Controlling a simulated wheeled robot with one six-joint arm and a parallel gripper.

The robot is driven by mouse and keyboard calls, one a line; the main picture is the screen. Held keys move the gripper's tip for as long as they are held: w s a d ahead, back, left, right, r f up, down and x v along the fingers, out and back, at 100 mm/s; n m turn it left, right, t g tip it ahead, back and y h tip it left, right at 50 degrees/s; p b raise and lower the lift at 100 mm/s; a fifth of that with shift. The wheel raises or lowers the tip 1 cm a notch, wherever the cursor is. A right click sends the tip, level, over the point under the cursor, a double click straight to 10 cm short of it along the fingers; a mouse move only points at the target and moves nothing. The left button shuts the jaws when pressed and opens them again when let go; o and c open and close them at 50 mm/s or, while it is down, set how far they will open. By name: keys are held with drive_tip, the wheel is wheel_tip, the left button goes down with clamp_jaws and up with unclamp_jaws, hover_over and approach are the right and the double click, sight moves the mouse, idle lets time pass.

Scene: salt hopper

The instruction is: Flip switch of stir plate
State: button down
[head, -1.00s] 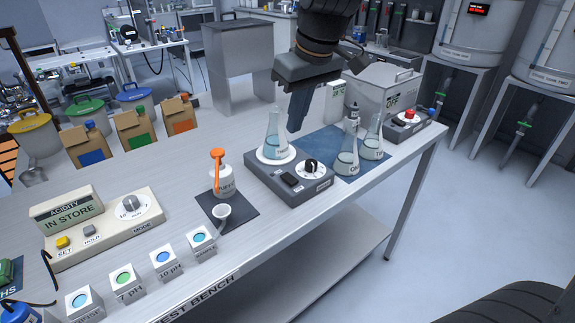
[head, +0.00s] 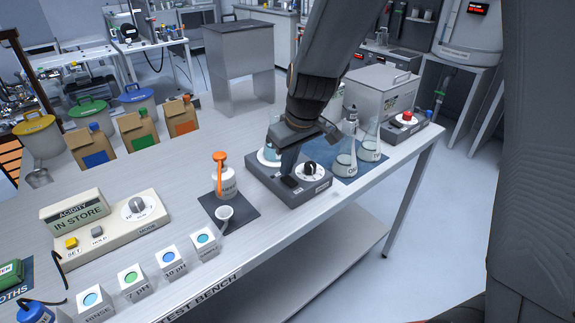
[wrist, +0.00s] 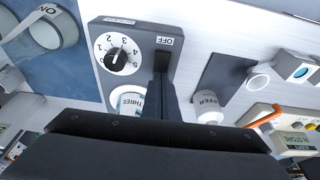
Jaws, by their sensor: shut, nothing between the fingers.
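The stir plate (head: 262,186) is a dark grey box on the bench, with a white numbered dial and black knob (head: 309,168). Its black switch (head: 291,182) is on the front part of the top, left of the knob. In the wrist view the switch (wrist: 163,58) has a label reading OFF beside it. A flask (head: 268,152) stands on the plate's round white top, partly hidden by my gripper. My gripper (head: 289,173) is shut and empty, pointing down with its fingertips at or just above the switch. I cannot tell whether they touch it.
Two flasks (head: 346,158) stand on a blue mat right of the plate. An acidity meter (head: 110,222) and labelled cubes are farther left.

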sight(293, 183)
drive_tip(key=shift+f, duration=0.5)
drive_tip(key=shift+f, duration=0.15)
drive_tip(key=shift+s, duration=0.1)
drive_tip(key=shift+s+d, duration=0.4)
drive_tip(key=shift+s, duration=0.15)
drive_tip(key=shift+r, duration=0.2)
drive_tip(key=shift+r, duration=0.5)
drive_tip(key=p+v, duration=0.3)
drive_tip(key=shift+w+r, duration=0.1)
drive_tip(key=shift+r, duration=0.25)
drive_tip(key=s+b+v, duration=0.1)
drive_tip(key=b+v, duration=0.1)
drive_tip(key=v, duration=0.7)
drive_tip(key=shift+d+b, duration=0.3)
drive_tip(key=shift+s+f, duration=0.1)
